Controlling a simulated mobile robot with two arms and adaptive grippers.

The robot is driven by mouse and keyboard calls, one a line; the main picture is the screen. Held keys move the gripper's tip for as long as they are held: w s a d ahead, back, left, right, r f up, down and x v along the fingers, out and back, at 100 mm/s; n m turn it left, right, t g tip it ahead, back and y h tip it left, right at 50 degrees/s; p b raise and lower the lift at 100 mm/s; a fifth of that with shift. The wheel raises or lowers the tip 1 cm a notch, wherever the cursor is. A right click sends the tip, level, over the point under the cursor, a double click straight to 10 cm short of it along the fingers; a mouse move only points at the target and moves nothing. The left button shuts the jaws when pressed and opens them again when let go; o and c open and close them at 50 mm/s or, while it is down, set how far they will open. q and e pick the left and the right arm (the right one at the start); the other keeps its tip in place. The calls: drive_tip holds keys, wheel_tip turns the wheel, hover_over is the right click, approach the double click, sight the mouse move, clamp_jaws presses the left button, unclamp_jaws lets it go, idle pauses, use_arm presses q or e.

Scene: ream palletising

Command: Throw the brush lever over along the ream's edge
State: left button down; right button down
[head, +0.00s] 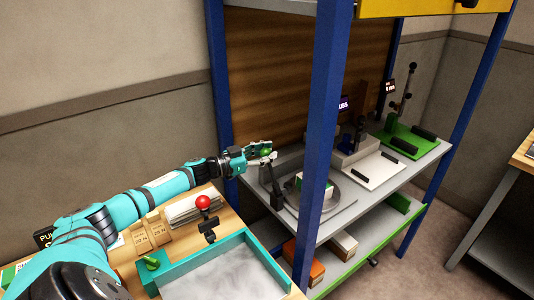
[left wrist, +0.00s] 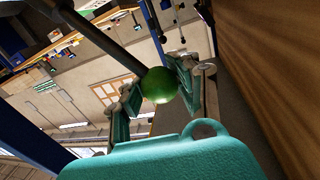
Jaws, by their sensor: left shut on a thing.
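My left gripper (head: 262,153) reaches in from the left to the shelf and is shut on a green ball knob (head: 266,152). In the left wrist view the knob (left wrist: 158,86) sits between the two fingers, and a dark rod (left wrist: 105,40) runs from it to the upper left. The knob seems to top the brush lever, whose dark upright parts (head: 271,188) stand on the shelf just below the gripper. A small green and white block (head: 300,181), perhaps the ream, sits on a round grey plate beside it, partly hidden by the blue post. My right gripper is not in view.
A blue shelf post (head: 322,130) stands in front of the shelf. A white board (head: 370,168) and a green board (head: 412,141) lie further right. On the near table are a teal-rimmed tray (head: 203,254), a red ball knob (head: 203,202) and a paper stack (head: 192,207).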

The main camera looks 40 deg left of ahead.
use_arm(q)
drive_tip(key=shift+s+d+r+m+p, duration=0.2)
drive_tip(key=shift+d+r+m+p, duration=0.15)
drive_tip(key=shift+d+m+p, duration=0.3)
drive_tip(key=shift+s+d+r+m+p, duration=0.15)
drive_tip(key=shift+d+r+m+p, duration=0.05)
drive_tip(key=shift+d+m+p, duration=0.3)
drive_tip(key=shift+s+d+r+m+p, duration=0.15)
drive_tip(key=shift+d+m+p, duration=0.25)
drive_tip(key=shift+p, duration=0.2)
drive_tip(key=shift+s+d+f+m+g+y+p, duration=0.1)
drive_tip(key=shift+s+d+m+g+y+p, duration=0.15)
drive_tip(key=shift+d+m+p, duration=0.55)
drive_tip(key=shift+s+d+m+g+y+p, duration=0.15)
drive_tip(key=shift+s+d+m+y+p, duration=0.15)
drive_tip(key=shift+d+m, duration=0.75)
drive_tip(key=shift+d, duration=0.15)
drive_tip(key=c, duration=1.4)
unclamp_jaws()
drive_tip(key=o, duration=0.5)
drive_tip(key=shift+s+a, duration=0.25)
drive_tip(key=shift+s, duration=0.1)
